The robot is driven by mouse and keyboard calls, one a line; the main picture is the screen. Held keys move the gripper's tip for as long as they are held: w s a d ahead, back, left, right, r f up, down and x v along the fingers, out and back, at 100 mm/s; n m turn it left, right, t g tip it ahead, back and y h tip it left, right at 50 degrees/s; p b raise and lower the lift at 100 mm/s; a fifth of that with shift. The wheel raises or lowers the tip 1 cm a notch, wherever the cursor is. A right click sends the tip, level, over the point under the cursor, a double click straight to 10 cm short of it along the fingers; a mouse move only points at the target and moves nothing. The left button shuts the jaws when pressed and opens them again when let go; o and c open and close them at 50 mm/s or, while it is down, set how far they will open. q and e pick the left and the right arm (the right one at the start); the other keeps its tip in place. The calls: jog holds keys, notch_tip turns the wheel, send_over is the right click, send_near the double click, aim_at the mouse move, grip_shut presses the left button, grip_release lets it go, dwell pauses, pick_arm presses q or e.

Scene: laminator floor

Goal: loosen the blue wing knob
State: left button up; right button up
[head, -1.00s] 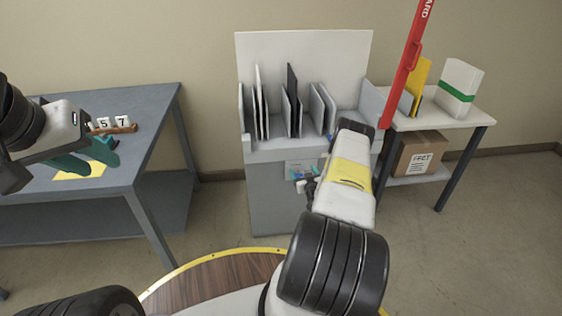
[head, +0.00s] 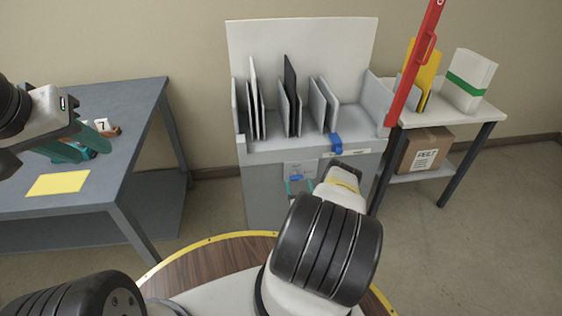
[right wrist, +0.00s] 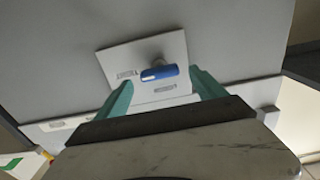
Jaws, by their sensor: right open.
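The blue wing knob (head: 297,178) is on a pale plate on the front of the grey cabinet (head: 262,190). In the right wrist view the knob (right wrist: 159,73) is a blue bar on a short grey stem, lying nearly level across the picture. My right gripper (right wrist: 160,80) is open, with one teal finger on each side of the knob and gaps between them. It also shows in the head view (head: 299,187), partly hidden by my arm. My left gripper (head: 82,142) is open over the table at the left, well away from the knob.
Upright panels stand in slots (head: 290,100) on the cabinet top. A second blue piece (head: 336,144) sits at its front edge. A red post (head: 412,70) rises at the right, near a side table (head: 468,113). A yellow sheet (head: 58,183) lies on the left table (head: 130,130).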

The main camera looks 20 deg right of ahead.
aim_at(296, 177)
jog(key=shift+x, duration=1.3)
jog(key=c, duration=1.4)
jog(key=shift+o, duration=0.2)
